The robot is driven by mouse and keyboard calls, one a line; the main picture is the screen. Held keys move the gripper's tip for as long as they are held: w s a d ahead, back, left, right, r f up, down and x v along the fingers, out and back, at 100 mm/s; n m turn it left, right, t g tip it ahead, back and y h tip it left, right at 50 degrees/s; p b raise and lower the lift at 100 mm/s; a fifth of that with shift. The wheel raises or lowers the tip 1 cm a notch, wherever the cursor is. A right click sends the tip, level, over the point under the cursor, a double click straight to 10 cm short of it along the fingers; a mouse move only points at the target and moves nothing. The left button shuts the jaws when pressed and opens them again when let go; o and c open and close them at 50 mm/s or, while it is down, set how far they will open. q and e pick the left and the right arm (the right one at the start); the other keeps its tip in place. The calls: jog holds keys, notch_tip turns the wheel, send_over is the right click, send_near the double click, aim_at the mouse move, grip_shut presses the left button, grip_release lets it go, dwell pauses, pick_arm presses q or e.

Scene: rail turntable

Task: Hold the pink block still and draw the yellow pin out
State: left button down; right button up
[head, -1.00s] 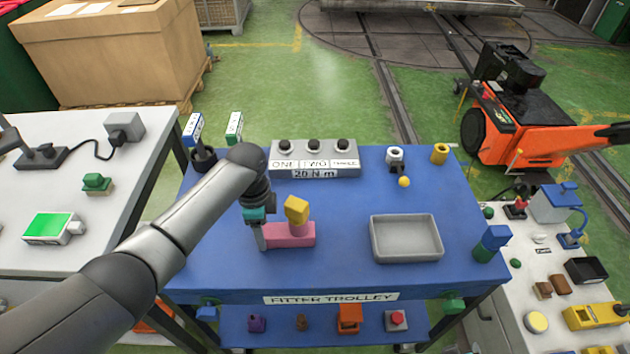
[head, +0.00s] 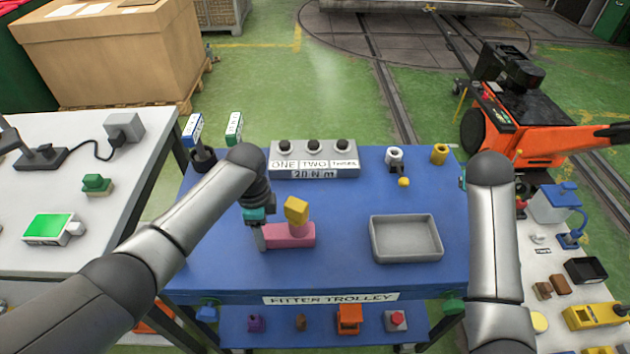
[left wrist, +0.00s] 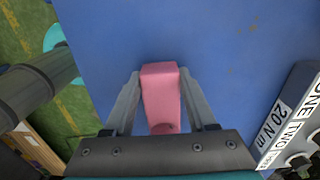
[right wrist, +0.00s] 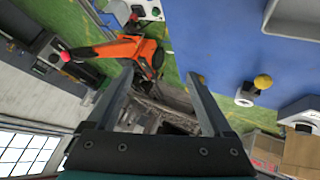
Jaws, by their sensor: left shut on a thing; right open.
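The pink block (head: 289,236) lies on the blue trolley top, left of centre. The yellow pin (head: 297,210) stands up from it, with its blocky yellow head on top. My left gripper (left wrist: 160,74) is shut on the pink block, one finger on each side, at the block's left end in the head view. The left wrist view shows the pink block (left wrist: 161,97) between the fingers; I do not make out the pin there. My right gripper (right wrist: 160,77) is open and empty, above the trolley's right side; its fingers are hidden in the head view.
A grey tray (head: 405,258) sits right of the pink block. A grey box with labels (head: 314,160) stands at the back. Blue surface is clear around the block.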

jog(key=w+a+r+n+t+y, duration=0.1)
jog(key=w+a+r+n+y, duration=0.2)
jog(key=a, duration=0.7)
jog(key=n+g+y, duration=0.5)
jog(key=n+y, duration=0.2)
jog(key=n, duration=0.5)
send_near(300, 206)
jog(key=f, duration=0.1)
jog(key=x, duration=1.1)
jog(key=shift+w+a+f, duration=0.25)
jog(key=shift+c, duration=0.2)
grip_shut()
